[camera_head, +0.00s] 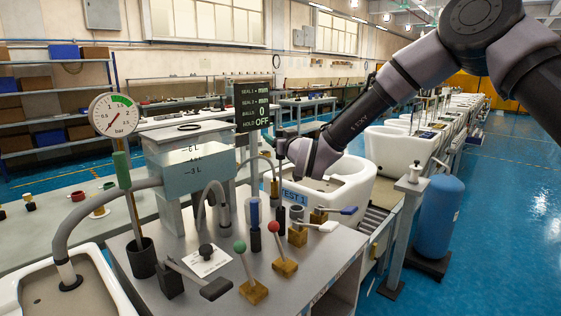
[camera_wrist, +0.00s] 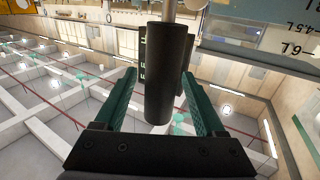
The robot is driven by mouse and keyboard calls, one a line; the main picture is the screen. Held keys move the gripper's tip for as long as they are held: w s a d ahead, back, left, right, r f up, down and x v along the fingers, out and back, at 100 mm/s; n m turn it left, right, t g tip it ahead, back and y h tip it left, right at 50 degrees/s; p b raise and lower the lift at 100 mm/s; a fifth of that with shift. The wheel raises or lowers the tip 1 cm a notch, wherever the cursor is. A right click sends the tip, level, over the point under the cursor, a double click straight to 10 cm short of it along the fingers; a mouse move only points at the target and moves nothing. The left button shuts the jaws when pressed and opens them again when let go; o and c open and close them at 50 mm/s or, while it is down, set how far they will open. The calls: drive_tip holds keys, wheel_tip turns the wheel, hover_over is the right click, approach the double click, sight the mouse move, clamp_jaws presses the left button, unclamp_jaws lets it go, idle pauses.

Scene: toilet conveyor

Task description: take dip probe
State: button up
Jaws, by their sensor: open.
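A black cylindrical handle on a pale metal rod, which appears to be the dip probe (camera_wrist: 168,80), stands between my fingers in the wrist view. My gripper (camera_wrist: 160,76) is open, with one green finger on each side of the handle. Gaps show on both sides, so it is not clamped. In the head view my gripper (camera_head: 282,147) is small and dark, behind the bench's hoses and levers, beside the display board. The handle cannot be clearly told from the gripper there.
A water tank (camera_head: 190,172) and a display board (camera_head: 252,113) stand close by. Several levers, including a red-knobbed one (camera_head: 274,228), crowd the bench. A white basin (camera_head: 335,185) lies behind.

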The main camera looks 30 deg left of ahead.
drive_tip(key=shift+w+a, duration=0.25)
drive_tip(key=shift+a, duration=0.1)
clamp_jaws()
idle(1.2)
